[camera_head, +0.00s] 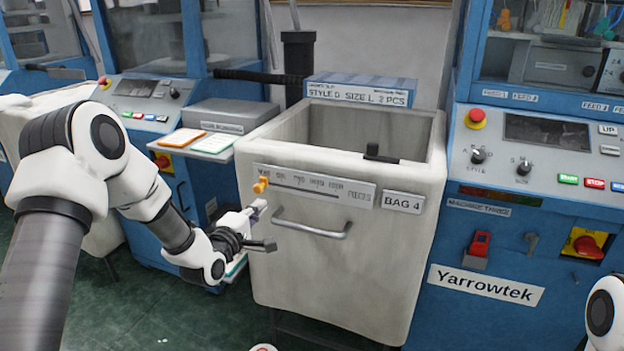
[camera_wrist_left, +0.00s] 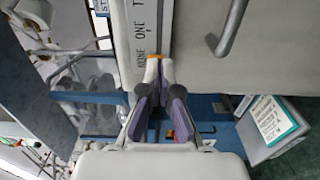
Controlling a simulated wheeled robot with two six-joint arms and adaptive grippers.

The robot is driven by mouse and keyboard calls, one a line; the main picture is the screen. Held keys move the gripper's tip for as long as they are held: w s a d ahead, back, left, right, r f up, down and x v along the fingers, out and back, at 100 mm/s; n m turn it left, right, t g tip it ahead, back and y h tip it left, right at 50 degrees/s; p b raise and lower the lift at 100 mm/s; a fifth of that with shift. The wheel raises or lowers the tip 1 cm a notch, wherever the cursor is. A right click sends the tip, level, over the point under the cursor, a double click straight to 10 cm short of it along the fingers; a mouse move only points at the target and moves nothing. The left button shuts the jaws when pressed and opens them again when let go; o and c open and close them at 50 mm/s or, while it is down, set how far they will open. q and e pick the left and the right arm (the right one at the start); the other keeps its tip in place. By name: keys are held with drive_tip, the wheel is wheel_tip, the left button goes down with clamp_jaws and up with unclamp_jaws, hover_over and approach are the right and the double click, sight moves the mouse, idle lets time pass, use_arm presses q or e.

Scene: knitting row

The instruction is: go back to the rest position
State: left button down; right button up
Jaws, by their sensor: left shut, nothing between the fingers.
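My left gripper (camera_head: 262,209) is in front of the upper left of the white bag bin (camera_head: 330,275), just below the orange slider (camera_head: 261,185) on its piece scale (camera_head: 318,187). In the left wrist view its fingers (camera_wrist_left: 160,75) are shut and empty, with the orange slider (camera_wrist_left: 151,70) close by the tips at the "NONE" end of the scale. Whether they touch is hard to tell. My right gripper is out of view; only a bit of my right arm shows at the lower right edge.
A metal handle (camera_head: 312,228) sticks out from the bin's front, right of my left gripper. Blue machines with control panels (camera_head: 545,150) stand on both sides. A shelf with cards (camera_head: 213,143) lies left of the bin. Green floor (camera_head: 130,310) is open at the lower left.

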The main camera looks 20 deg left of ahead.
use_arm(q)
drive_tip(key=s+d+f+m+g, duration=0.25)
drive_tip(key=s+f, duration=0.35)
drive_tip(key=f, duration=0.3)
drive_tip(key=s+d+f+m+g+h, duration=0.1)
drive_tip(key=s+d+f+g, duration=0.4)
drive_tip(key=f, duration=0.5)
drive_tip(key=s+d+f+m+g, duration=0.1)
drive_tip(key=s+d+f+g, duration=0.15)
drive_tip(key=s+f, duration=0.55)
drive_tip(key=s+f+m+g, duration=0.2)
drive_tip(key=s+m+g, duration=0.15)
drive_tip(key=s, duration=0.45)
drive_tip(key=s+f+m+g+y, duration=0.1)
drive_tip(key=s+f+m+g, duration=0.1)
drive_tip(key=s+m, duration=0.4)
drive_tip(key=s+f+m+g, duration=0.3)
drive_tip(key=s, duration=0.6)
wheel_tip(320, 180, up, 13)
drive_tip(key=p, duration=1.3)
drive_tip(key=shift+w+d+r+y, duration=0.15)
drive_tip(key=shift+y, duration=0.15)
drive_tip(key=shift+t, duration=0.25)
